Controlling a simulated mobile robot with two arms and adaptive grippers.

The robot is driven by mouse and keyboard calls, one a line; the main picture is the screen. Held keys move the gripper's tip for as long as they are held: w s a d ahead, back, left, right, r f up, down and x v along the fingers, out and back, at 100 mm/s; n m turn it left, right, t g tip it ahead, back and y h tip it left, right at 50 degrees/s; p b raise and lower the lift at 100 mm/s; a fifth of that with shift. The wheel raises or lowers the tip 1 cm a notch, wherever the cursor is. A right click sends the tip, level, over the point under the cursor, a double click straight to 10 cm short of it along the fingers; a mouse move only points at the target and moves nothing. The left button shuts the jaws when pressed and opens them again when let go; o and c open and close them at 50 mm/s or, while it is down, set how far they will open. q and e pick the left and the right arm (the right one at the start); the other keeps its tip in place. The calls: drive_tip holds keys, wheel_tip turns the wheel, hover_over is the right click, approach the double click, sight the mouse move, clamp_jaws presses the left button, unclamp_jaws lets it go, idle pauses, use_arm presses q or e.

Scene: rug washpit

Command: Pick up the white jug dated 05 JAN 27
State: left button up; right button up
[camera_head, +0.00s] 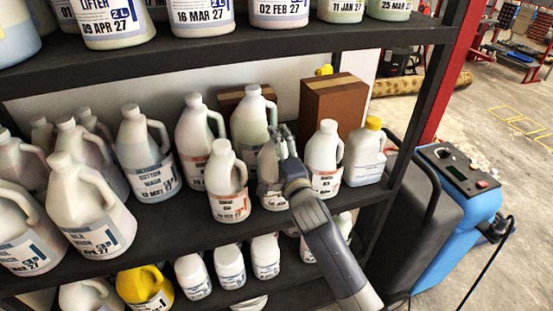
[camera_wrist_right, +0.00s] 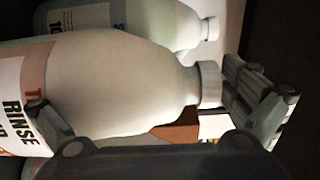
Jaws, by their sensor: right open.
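My right gripper (camera_head: 279,152) is at the middle shelf, in front of and partly over a white jug (camera_head: 268,170) with an orange-and-white label. Its jaws are open. In the right wrist view, a white jug (camera_wrist_right: 125,85) with a white cap and a label reading "RINSE" appears sideways between the spread fingers (camera_wrist_right: 165,108); I cannot tell if they touch it. White jugs with similar labels stand on both sides, one at left (camera_head: 229,180) and one at right (camera_head: 322,155). No date reading 05 JAN 27 is legible on any jug. My left gripper is not in view.
The middle shelf (camera_head: 150,225) is crowded with jugs, including a yellow-capped one (camera_head: 366,150) at right. A cardboard box (camera_head: 333,105) stands behind. The upper shelf (camera_head: 200,55) runs above the gripper. A blue machine (camera_head: 465,215) stands right of the rack.

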drive_tip(key=c, duration=1.7)
drive_tip(key=shift+a+r, duration=0.1)
drive_tip(key=shift+r, duration=0.3)
drive_tip(key=c, duration=0.3)
drive_tip(key=shift+w+f, duration=0.1)
drive_tip(key=shift+w, duration=0.05)
